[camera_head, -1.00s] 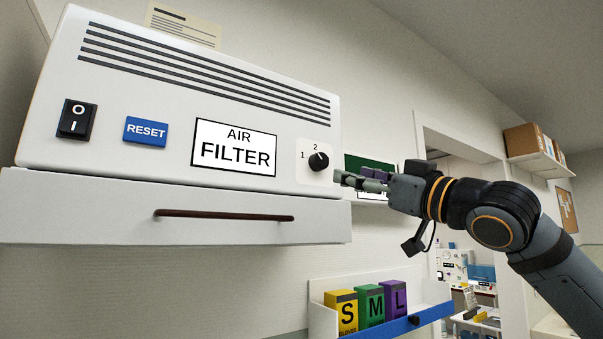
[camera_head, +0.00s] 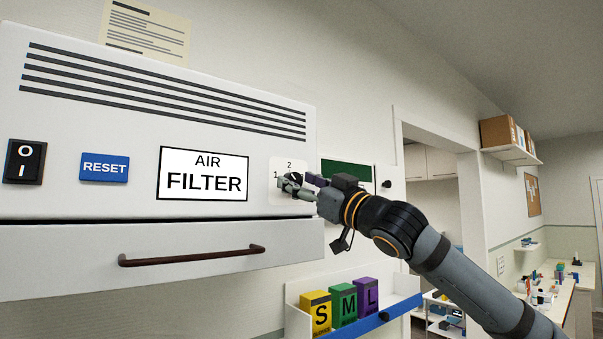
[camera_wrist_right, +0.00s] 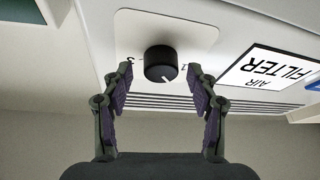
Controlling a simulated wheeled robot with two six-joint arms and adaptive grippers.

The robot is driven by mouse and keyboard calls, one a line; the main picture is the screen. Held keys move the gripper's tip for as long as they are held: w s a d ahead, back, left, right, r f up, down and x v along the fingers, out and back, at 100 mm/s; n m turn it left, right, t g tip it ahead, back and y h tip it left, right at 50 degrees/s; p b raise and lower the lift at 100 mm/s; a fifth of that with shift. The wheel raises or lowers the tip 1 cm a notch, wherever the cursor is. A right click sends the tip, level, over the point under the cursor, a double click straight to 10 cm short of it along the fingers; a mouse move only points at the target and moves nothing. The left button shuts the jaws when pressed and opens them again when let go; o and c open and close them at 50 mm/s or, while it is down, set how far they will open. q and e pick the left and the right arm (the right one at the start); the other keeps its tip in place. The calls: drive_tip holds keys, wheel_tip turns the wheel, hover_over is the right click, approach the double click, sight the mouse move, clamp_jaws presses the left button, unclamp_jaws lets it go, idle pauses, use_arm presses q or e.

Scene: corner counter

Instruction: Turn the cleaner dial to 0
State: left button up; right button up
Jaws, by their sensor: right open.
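The black round dial (camera_head: 291,179) is on a pale plate at the right end of the white AIR FILTER unit (camera_head: 120,115). In the head view my right gripper partly hides it; the figures 1 and 2 show. In the right wrist view the dial (camera_wrist_right: 160,62) is clear, and its white mark points down and slightly right, on the side of the 1. A 3 shows at left; no 0 is readable. My right gripper (camera_head: 297,187) is open, also seen in the wrist view (camera_wrist_right: 160,72), with one finger on either side of the dial, apart from it. My left gripper is out of view.
The unit also has a black rocker switch (camera_head: 25,161) and a blue RESET button (camera_head: 104,168). A drawer with a brown handle (camera_head: 190,256) is below. A shelf with glove boxes (camera_head: 343,305) is at lower right. A green panel (camera_head: 347,172) is behind the gripper.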

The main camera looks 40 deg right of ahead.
drive_tip(key=shift+w+f, duration=0.1)
drive_tip(key=shift+c, duration=0.2)
drive_tip(key=c, duration=1.1)
drive_tip(key=shift+d+n, duration=0.1)
drive_tip(key=shift+n, duration=0.3)
drive_tip(key=shift+c, duration=0.2)
drive_tip(key=n+y, duration=0.1)
drive_tip(key=n, duration=0.1)
drive_tip(key=shift+n+y, duration=0.3)
drive_tip(key=n+g+y, duration=0.1)
drive_tip(key=n, duration=0.2)
drive_tip(key=shift+r, duration=0.2)
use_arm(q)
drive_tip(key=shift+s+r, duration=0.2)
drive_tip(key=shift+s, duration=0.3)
use_arm(e)
drive_tip(key=shift+n+g+y, duration=0.3)
drive_tip(key=shift+n, duration=0.3)
drive_tip(key=shift+f, duration=0.1)
